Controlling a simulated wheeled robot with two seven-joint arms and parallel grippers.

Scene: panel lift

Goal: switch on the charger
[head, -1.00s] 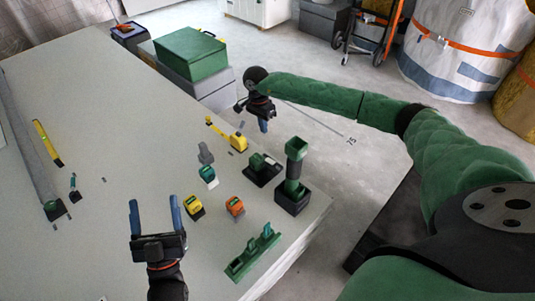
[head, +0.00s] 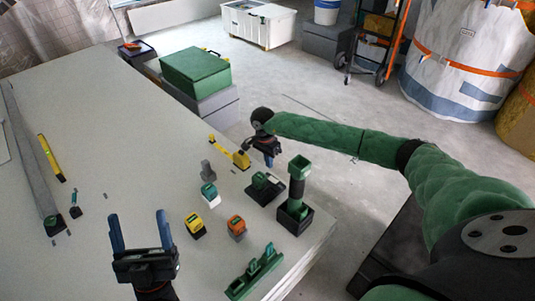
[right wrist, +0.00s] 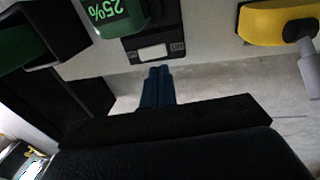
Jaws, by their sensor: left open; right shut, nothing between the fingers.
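The charger (head: 265,189) is a black block with a green battery on it, near the table's right edge. In the right wrist view, the charger (right wrist: 155,30) shows a pale rectangular switch (right wrist: 153,52) on its near face, and the green battery (right wrist: 117,15) reads 25% upside down. My right gripper (head: 270,160) is just behind the charger in the head view. Its blue fingers (right wrist: 157,85) are shut and empty, pointing at the switch; a small gap seems to remain, though contact is hard to judge. My left gripper (head: 140,232) is open and empty over the table's front.
A green tube in a black holder (head: 295,212) stands right of the charger. A yellow tape measure (head: 241,160) lies behind it. Teal (head: 209,194), yellow (head: 194,224) and orange (head: 236,226) blocks and a green rack (head: 257,272) are nearer. The table's left middle is mostly clear.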

